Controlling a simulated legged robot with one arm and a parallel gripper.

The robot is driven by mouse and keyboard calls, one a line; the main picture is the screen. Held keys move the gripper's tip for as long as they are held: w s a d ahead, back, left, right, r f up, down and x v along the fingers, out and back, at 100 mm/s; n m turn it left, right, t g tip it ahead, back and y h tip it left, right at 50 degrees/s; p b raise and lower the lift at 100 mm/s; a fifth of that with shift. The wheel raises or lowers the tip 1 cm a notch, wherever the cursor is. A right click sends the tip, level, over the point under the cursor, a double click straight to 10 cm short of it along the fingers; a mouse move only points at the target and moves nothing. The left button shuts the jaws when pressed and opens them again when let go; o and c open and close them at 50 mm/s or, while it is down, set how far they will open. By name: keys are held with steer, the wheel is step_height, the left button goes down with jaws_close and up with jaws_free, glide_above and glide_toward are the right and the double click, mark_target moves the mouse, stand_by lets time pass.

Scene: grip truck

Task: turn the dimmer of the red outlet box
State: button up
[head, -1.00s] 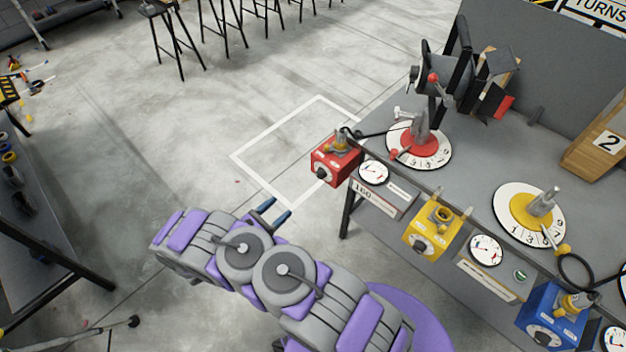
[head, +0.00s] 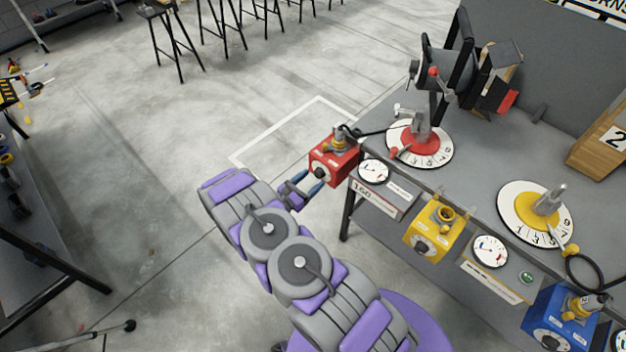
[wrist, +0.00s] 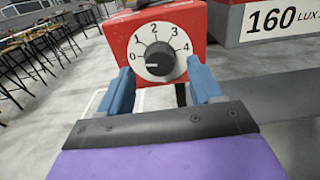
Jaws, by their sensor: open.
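The red outlet box (head: 336,160) hangs at the left front edge of the grey table in the head view. In the wrist view the red box (wrist: 193,20) fills the top middle, and its black dimmer knob (wrist: 159,58) sits on a white dial (wrist: 140,42) marked 0 to 4. The knob's white line points left, near the 0. My gripper (wrist: 160,85) is open, with one blue finger on each side below the dial. The fingers look just short of the knob, and I see no contact. In the head view my gripper (head: 305,187) is just left of the box.
A gauge with a 160 LUX label (head: 374,197) is right of the red box. A yellow box (head: 434,230) and a blue box (head: 556,318) hang farther along the table edge. A lamp (head: 447,80) stands on the table (head: 470,165).

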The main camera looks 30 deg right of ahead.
steer(key=shift+x, duration=0.95)
steer(key=shift+a, duration=0.15)
steer(key=shift+c, duration=0.6)
steer(key=c, duration=0.9)
